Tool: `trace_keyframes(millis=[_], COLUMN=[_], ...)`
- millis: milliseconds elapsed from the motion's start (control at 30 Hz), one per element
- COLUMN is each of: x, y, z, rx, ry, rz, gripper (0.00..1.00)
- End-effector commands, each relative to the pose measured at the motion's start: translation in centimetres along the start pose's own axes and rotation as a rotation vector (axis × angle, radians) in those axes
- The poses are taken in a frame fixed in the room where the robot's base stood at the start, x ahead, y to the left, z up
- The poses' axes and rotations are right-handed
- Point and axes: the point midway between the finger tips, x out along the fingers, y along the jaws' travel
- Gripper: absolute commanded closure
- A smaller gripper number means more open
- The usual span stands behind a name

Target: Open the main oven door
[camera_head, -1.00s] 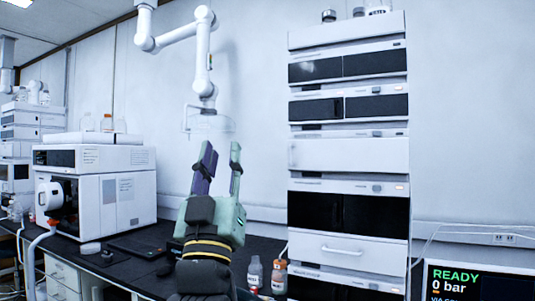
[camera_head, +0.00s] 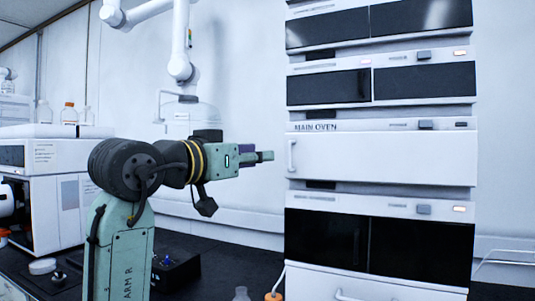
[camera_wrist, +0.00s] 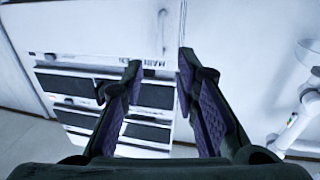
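The main oven (camera_head: 315,127) is a labelled unit in the tall stack, with a wide white door (camera_head: 390,158) that is closed. Its small vertical handle (camera_head: 291,156) is at the door's left edge. My gripper (camera_head: 268,156) points right, just left of the handle at about its height, and appears apart from it. In the wrist view my gripper (camera_wrist: 160,62) has its two purple-padded fingers spread with nothing between them. That view is upside down; the handle (camera_wrist: 163,32) shows beyond the fingertips, near the white door (camera_wrist: 90,28).
Dark-fronted modules (camera_head: 420,83) sit above the oven and a black-fronted unit (camera_head: 380,238) below. A white arm (camera_head: 180,45) hangs behind. A white instrument (camera_head: 60,185) stands at left on the black bench (camera_head: 235,265), with small bottles near the stack's foot.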

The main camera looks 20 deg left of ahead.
Motion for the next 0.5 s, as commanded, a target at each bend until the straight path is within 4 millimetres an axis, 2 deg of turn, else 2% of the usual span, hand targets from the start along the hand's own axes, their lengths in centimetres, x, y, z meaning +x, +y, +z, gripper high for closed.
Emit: trace_keyframes(millis=[133, 233, 500], x=[0.5, 1.5, 6.6], y=[0.4, 0.4, 0.4], z=[0.1, 0.0, 0.0], rx=[0.0, -0.001, -0.003], ry=[-0.029, -0.031, -0.03], rz=[0.014, 0.015, 0.014], gripper=[0.72, 0.72, 0.72])
